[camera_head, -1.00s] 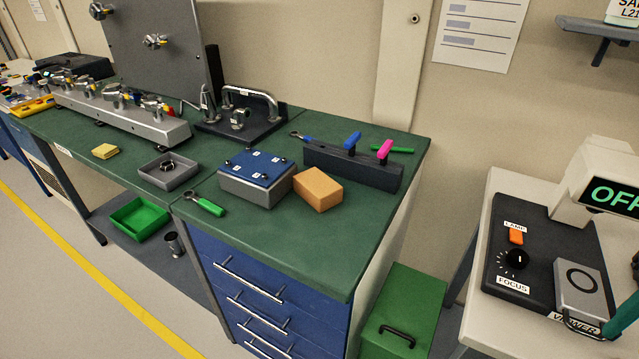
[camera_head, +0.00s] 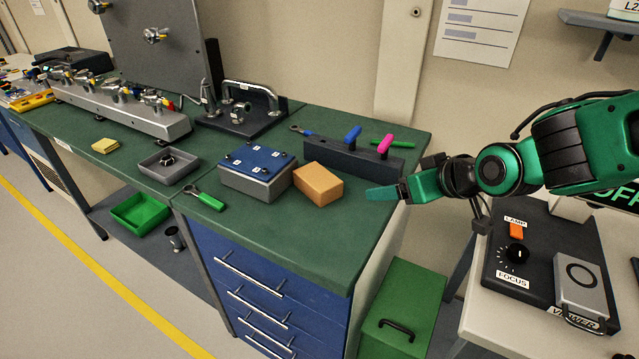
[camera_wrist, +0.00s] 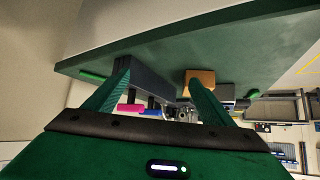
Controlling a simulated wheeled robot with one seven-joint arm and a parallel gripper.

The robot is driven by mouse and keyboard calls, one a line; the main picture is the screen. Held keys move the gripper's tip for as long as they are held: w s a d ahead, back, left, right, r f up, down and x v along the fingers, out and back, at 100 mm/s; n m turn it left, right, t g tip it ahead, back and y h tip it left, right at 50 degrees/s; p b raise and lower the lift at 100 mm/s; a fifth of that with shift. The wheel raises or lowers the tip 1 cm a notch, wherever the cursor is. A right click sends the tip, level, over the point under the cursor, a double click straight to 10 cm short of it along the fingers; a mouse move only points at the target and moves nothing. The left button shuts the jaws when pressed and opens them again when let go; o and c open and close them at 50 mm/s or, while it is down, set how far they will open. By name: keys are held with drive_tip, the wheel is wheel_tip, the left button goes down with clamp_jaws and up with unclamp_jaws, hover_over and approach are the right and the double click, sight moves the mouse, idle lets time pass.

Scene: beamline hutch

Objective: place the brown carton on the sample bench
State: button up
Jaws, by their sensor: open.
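The brown carton (camera_head: 318,184) lies on the green top of a bench (camera_head: 280,232), right of a grey box with a blue lid and in front of a dark tool block. My gripper (camera_head: 388,192) is over the right end of this bench, to the right of the carton and apart from it. In the wrist view my gripper (camera_wrist: 158,86) is open, its fingers spread and nothing between them. The carton (camera_wrist: 203,75) shows there beyond the right finger, which hides part of it.
The dark tool block (camera_head: 350,170) with blue and pink handles stands close behind my gripper. The grey box with a blue lid (camera_head: 255,187) is close beside the carton. The bench's front right corner is clear. A side table with a viewer (camera_head: 540,262) stands right.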

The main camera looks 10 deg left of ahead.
sight(320, 177)
drive_tip(key=a+y, duration=0.1)
drive_tip(key=a, duration=0.2)
drive_tip(key=a+n+y, duration=0.1)
drive_tip(key=a, duration=0.3)
drive_tip(key=s+a+n+y, duration=0.1)
drive_tip(key=a, duration=0.2)
drive_tip(key=shift+a+r, duration=0.2)
drive_tip(key=shift+a, duration=0.05)
drive_tip(key=shift+w+a+f, duration=0.1)
drive_tip(key=shift+w+a, duration=0.05)
drive_tip(key=shift+a, duration=0.2)
drive_tip(key=shift+w+r+x, duration=0.1)
drive_tip(key=shift+r+x, duration=0.05)
drive_tip(key=shift+x, duration=2.35)
drive_tip(key=shift+w+r+x, duration=0.1)
drive_tip(key=shift+r+x, duration=0.05)
drive_tip(key=shift+x, duration=2.4)
drive_tip(key=c, duration=1.5)
drive_tip(key=shift+r, duration=0.1)
